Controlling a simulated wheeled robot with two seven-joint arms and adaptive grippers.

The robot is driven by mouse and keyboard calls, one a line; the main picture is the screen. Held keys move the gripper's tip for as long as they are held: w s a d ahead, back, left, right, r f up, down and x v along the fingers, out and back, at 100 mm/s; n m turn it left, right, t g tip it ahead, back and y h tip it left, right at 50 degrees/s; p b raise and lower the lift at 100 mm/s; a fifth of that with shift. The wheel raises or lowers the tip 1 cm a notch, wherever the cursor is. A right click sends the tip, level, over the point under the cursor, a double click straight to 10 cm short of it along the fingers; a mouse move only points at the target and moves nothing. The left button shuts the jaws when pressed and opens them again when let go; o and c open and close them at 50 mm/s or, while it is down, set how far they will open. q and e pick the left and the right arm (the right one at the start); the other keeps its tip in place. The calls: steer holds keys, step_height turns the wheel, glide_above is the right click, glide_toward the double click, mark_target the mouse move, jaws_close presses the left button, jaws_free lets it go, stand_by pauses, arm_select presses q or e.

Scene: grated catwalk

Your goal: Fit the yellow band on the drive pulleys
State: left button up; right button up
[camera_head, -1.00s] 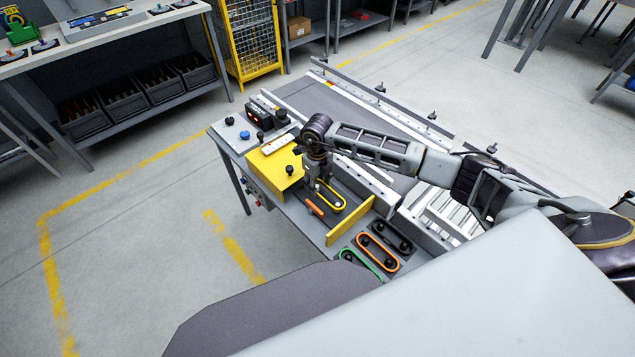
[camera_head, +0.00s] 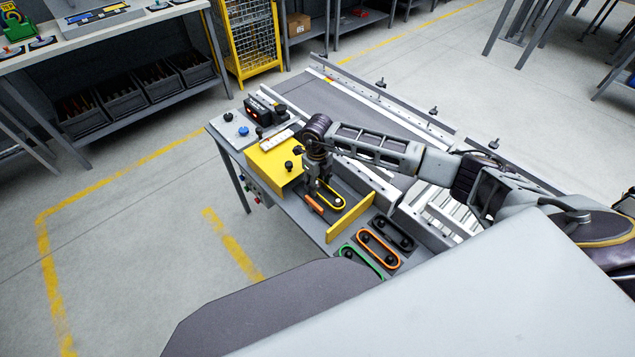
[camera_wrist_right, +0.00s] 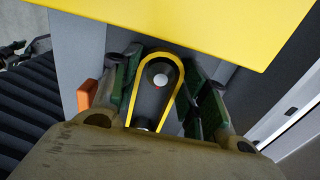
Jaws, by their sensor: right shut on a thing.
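My right gripper (camera_head: 314,188) points down over the other end of the loop and is shut on the band. In the right wrist view its green-padded fingers (camera_wrist_right: 160,97) flank the loop. The second pulley is mostly hidden by the gripper. My left gripper is out of view.
A yellow guard box (camera_head: 272,163) stands left of the gripper, and a yellow upright plate (camera_head: 350,218) stands in front. An orange handle (camera_head: 314,204) lies beside the plate. Orange (camera_head: 378,249), green and black bands lie nearer on pegs. A conveyor (camera_head: 340,107) runs behind.

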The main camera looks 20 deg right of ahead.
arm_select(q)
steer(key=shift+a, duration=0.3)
arm_select(e)
steer(key=o, duration=1)
steer(key=shift+c, duration=0.2)
steer(key=shift+o, duration=0.5)
